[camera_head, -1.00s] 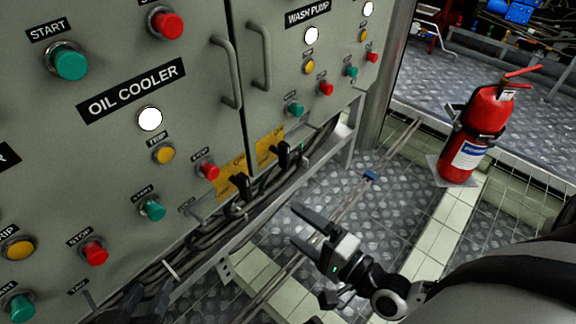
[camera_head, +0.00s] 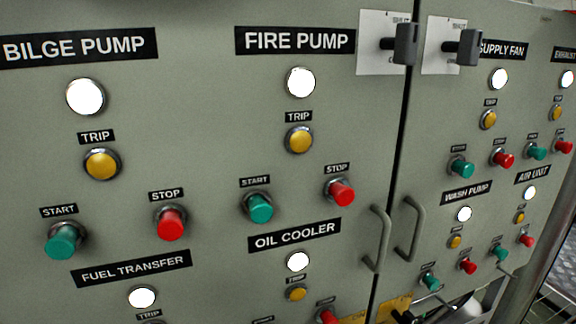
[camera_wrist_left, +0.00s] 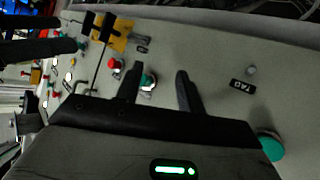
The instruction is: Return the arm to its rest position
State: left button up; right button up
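My left gripper (camera_wrist_left: 158,88) shows in the left wrist view with its two dark fingers apart and nothing between them. It is in front of the grey control panel (camera_wrist_left: 215,60). A green button (camera_wrist_left: 148,81) shows beyond the left finger. My left arm is outside the head view. Two parallel dark bars at the left edge of the wrist view look like the fingers of my right gripper (camera_wrist_left: 55,35), apart and empty. In the head view, a grey and black shape at the bottom right may be part of my right arm; it is mostly cut off.
The upright panel (camera_head: 220,130) fills the head view, with protruding green and red buttons, two door handles (camera_head: 395,235) and two black rotary switches (camera_head: 430,45). A green button (camera_wrist_left: 270,147) lies close by my left gripper's right side. Open floor space is out of view.

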pick_arm(q)
jog(key=s+a+r+y+p, duration=0.2)
jog(key=a+r+p, duration=0.2)
jog(key=r+p, duration=0.7)
jog(key=p, duration=0.5)
jog(key=shift+r+n+g, duration=0.2)
jog(key=shift+n+g, duration=0.1)
jog(key=shift+g, duration=0.1)
pick_arm(e)
jog(key=s+d+r+g+h, duration=0.1)
jog(key=d+r, duration=0.3)
jog(key=r, duration=0.7)
jog(key=shift+s+r+m+h, duration=0.2)
jog(key=shift+s+m+h, duration=0.1)
jog(key=shift+s+h, duration=0.25)
pick_arm(q)
jog(key=shift+a, duration=0.1)
